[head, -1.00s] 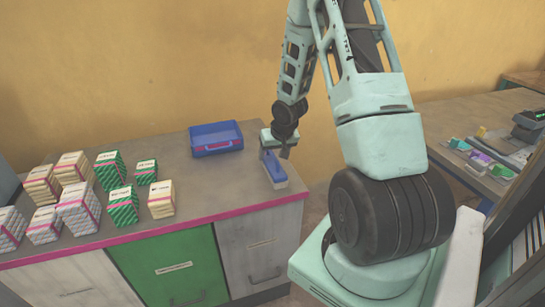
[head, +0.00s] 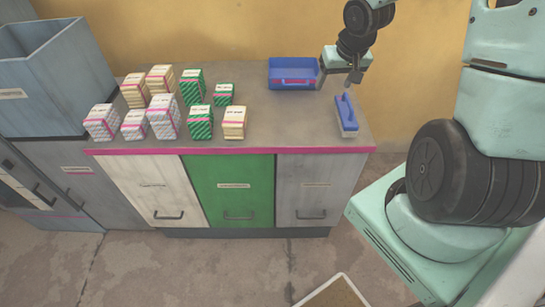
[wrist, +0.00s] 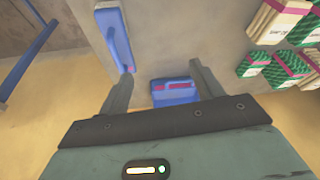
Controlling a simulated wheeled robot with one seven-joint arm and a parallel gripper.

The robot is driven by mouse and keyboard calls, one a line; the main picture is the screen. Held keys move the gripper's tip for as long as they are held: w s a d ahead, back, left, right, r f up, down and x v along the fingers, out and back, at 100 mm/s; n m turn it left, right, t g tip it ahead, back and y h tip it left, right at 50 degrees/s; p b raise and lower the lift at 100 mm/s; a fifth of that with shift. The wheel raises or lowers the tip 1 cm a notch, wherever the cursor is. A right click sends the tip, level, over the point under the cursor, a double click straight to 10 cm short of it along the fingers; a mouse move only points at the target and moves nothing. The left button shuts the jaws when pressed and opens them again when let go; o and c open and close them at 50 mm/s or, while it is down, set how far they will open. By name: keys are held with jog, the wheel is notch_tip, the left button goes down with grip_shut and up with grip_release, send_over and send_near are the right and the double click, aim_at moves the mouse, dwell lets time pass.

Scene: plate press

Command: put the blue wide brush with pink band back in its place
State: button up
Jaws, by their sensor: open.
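The blue wide brush (head: 346,115) lies on the right end of the grey counter, with a pale edge along its front side. In the wrist view, the brush (wrist: 115,40) is at the upper left, beside the left finger and not between the fingers. The tray (wrist: 173,100) also shows beyond my fingers. My gripper (head: 354,77) is open and empty, behind the brush near the wall.
Several patterned boxes (head: 163,117) stand on the left of the counter (head: 265,115). A large grey-blue bin (head: 45,80) is at the far left. Drawers (head: 231,190) line the counter's front. The counter between the boxes and the brush is clear.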

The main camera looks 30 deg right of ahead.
jog(key=s+a+r+n+g+y, duration=0.1)
jog(key=s+a+r+n, duration=0.2)
jog(key=a, duration=0.8)
jog(key=s+a+r+n+g, duration=0.1)
jog(key=s+a+r+n, duration=0.15)
jog(key=a, duration=0.85)
jog(key=s+a+r+n+g, duration=0.1)
jog(key=s+a+n, duration=0.5)
jog(key=s+a, duration=0.6)
jog(key=s+r, duration=0.1)
jog(key=s, duration=0.2)
jog(key=shift+s+r+g+y, duration=0.3)
jog(key=shift+s+g, duration=0.05)
jog(key=shift+g, duration=0.05)
